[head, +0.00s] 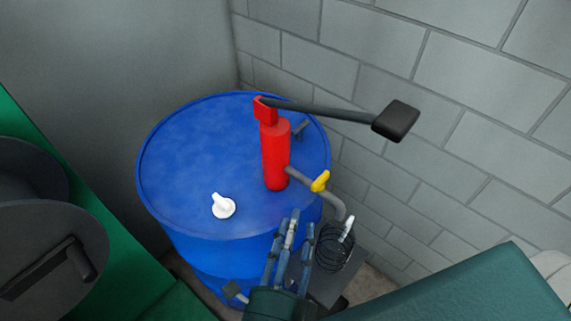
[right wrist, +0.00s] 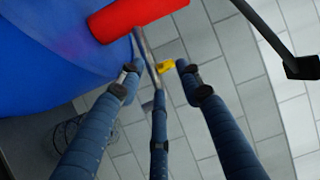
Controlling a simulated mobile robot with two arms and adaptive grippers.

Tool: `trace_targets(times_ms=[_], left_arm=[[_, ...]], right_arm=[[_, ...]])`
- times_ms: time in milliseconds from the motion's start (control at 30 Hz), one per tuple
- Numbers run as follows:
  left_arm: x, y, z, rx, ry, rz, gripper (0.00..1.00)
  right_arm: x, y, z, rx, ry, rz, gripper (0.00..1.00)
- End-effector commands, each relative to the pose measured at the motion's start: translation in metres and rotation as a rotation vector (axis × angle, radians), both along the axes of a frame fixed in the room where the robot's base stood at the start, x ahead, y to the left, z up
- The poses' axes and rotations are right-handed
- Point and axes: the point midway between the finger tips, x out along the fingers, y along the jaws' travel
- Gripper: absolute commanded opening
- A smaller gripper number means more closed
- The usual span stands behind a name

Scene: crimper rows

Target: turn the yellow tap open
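The yellow tap (head: 320,181) sits on the grey spout pipe (head: 335,204) of a red hand pump (head: 275,155). The pump stands upright on a blue drum (head: 170,150). My right gripper (head: 293,222) is open and empty, below and left of the tap in the head view. In the right wrist view the tap (right wrist: 165,66) shows in the gap between the spread fingertips (right wrist: 158,76). I see no contact, and the exact distance is hard to tell. My left gripper is not in view.
The black pump handle (head: 397,120) reaches out to the right above the tap. A white cap (head: 222,206) is on the drum lid. A coiled black cable (head: 335,246) is right of my gripper. A block wall (head: 460,75) stands behind. Green equipment with dark reels (head: 60,240) is at left.

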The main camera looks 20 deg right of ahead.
Motion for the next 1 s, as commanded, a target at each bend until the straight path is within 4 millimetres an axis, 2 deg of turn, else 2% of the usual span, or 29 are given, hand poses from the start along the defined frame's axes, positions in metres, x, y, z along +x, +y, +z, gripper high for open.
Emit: trace_targets(times_ms=[100,200,467,700,1000], left_arm=[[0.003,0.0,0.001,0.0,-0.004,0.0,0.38],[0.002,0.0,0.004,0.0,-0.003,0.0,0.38],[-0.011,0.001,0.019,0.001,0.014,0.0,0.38],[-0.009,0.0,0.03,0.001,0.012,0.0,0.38],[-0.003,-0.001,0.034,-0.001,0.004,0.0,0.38]], right_arm=[[-0.012,-0.017,0.01,0.085,-0.006,-0.081,0.36],[-0.01,-0.024,0.012,0.101,-0.007,-0.096,0.36],[0.027,-0.051,0.015,0.093,-0.011,-0.093,0.36],[0.059,-0.075,0.013,0.093,-0.009,-0.092,0.36],[0.073,-0.085,0.01,0.095,-0.007,-0.092,0.36]])
